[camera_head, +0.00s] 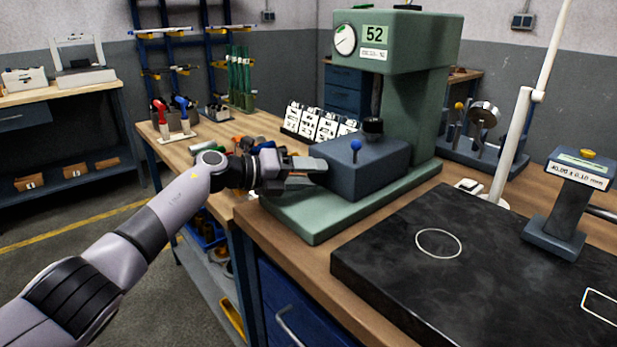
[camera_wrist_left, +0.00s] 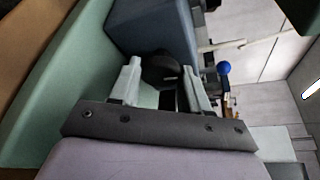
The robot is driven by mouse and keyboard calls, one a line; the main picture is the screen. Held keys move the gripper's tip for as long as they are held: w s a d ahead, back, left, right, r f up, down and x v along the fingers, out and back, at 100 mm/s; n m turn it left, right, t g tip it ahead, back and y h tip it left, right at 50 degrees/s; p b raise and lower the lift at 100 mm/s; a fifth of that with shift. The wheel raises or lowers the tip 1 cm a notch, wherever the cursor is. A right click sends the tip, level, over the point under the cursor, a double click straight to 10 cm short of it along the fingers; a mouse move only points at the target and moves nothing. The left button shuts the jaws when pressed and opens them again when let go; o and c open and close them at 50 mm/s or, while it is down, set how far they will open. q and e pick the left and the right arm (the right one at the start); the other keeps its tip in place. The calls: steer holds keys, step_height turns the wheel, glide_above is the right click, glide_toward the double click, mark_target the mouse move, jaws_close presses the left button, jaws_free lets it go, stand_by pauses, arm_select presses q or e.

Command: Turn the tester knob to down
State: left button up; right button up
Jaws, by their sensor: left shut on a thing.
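The green hardness tester (camera_head: 428,107) stands on the bench, with a dial (camera_head: 345,39) and a label reading 52. A blue-grey block (camera_head: 375,172) sits on its green base (camera_head: 315,222). My left gripper (camera_head: 315,170) reaches in from the left to the block's left side. In the left wrist view a dark round knob (camera_wrist_left: 158,68) lies between the two fingers, which are shut on it. The fingers hide the knob in the head view, and its pointing direction cannot be read. My right gripper is out of view.
A blue-ball lever (camera_head: 356,146) rises from the block and also shows in the left wrist view (camera_wrist_left: 223,68). A black surface plate (camera_head: 480,262), a gauge stand (camera_head: 560,215) and a white lamp arm (camera_head: 520,125) are to the right. Tools crowd the left bench.

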arm_select(q)
steer(key=shift+n+h, duration=0.3)
steer(key=shift+n, duration=0.2)
steer(key=o, duration=1)
